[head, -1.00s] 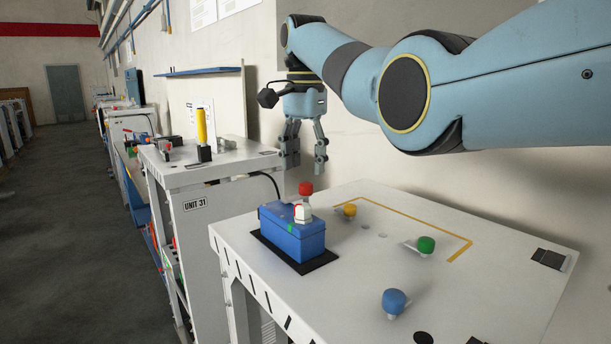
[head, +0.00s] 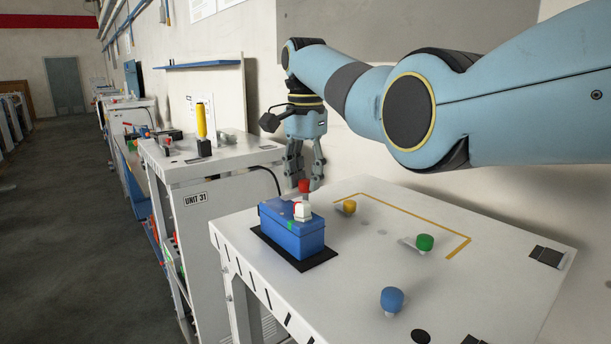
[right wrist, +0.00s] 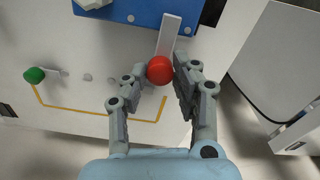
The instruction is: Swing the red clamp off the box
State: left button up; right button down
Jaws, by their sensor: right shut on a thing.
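The blue box (head: 292,234) sits on a black pad on the white bench top. The red clamp has a round red knob (head: 304,186), and its pale lever (right wrist: 168,36) reaches over the edge of the box in the right wrist view. A white block (head: 302,211) shows on top of the box in the head view. My right gripper (head: 305,183) points down at the box's far side and is shut on the red knob (right wrist: 159,70), which lies between its fingertips in the right wrist view. My left gripper is out of view.
Yellow (head: 349,207), green (head: 424,243) and blue (head: 392,299) knobbed clamps stand apart on the bench top (head: 350,270). A yellow line (head: 420,224) marks its far side. Another unit (head: 213,215) with a yellow handle stands to the left.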

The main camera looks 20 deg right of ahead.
jog(key=shift+n, duration=0.3)
jog(key=n, duration=0.8)
jog(key=shift+n, duration=0.4)
jog(key=n, duration=0.4)
jog(key=shift+r, duration=0.1)
jog(key=shift+n, duration=2.2)
jog(key=c, duration=1)
grip_release()
jog(key=shift+c, duration=0.2)
